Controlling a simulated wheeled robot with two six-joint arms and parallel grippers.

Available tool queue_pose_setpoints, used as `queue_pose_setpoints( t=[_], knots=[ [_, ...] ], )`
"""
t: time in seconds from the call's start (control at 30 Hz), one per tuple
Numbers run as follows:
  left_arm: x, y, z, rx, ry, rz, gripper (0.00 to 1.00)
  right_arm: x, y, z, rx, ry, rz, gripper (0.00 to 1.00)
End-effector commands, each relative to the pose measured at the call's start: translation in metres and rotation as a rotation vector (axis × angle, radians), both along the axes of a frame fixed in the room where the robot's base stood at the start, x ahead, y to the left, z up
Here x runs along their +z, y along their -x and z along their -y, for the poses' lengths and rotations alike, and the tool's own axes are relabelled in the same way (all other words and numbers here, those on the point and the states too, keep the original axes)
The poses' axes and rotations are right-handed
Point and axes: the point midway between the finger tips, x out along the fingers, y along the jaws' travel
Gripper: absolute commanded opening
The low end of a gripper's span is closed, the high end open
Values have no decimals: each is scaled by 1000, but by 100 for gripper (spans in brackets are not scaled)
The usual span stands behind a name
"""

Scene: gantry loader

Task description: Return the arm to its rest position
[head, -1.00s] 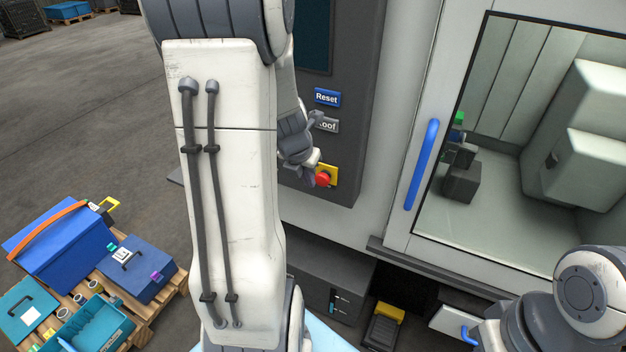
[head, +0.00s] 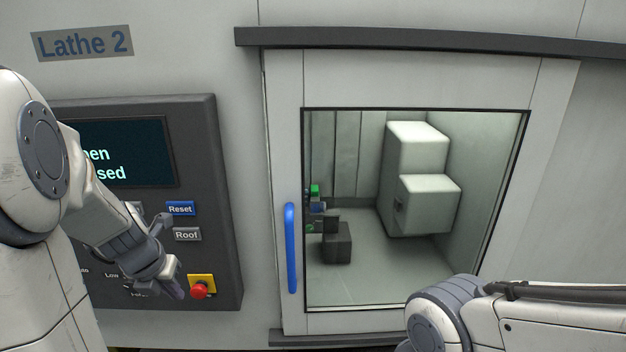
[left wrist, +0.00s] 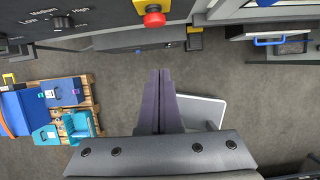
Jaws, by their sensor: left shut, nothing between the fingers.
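My left gripper (head: 174,288) is in front of the lower part of the dark control panel (head: 225,265), left of the red stop button (head: 199,290). In the left wrist view its two fingers (left wrist: 160,80) lie together, with nothing between them. The red stop button (left wrist: 154,18) shows ahead of the fingertips there, apart from them. My left arm comes in from the left and hides part of the panel's screen and knobs. My right arm (head: 440,320) is at the bottom right; its gripper is not in view.
The lathe door has a blue handle (head: 291,248) and a window (head: 360,285). In the left wrist view, a pallet with blue boxes (left wrist: 66,91) stands on the floor at left. Floor (left wrist: 115,70) shows bare between.

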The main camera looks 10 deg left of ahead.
Motion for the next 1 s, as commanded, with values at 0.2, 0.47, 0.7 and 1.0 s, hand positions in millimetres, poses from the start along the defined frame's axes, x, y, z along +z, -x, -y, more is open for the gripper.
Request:
queue_pose_setpoints(
  t=[0.2, 0.47, 0.7, 1.0],
  knots=[
    [-15, -10, 69, -508, -100, -41, 0, -20, 0, 0, -1, 0, 0, 0],
    [-42, 20, 205, -1717, -356, -55, 0, -54, 0, 0, -4, 0, 0, 0],
    [-68, 90, 289, -2832, -611, 59, 0, -83, 0, 0, -7, 0, -1, 0],
    [-87, 157, 320, 2377, 526, -188, 0, -103, 0, 0, -9, 0, -1, 0]
  ],
)
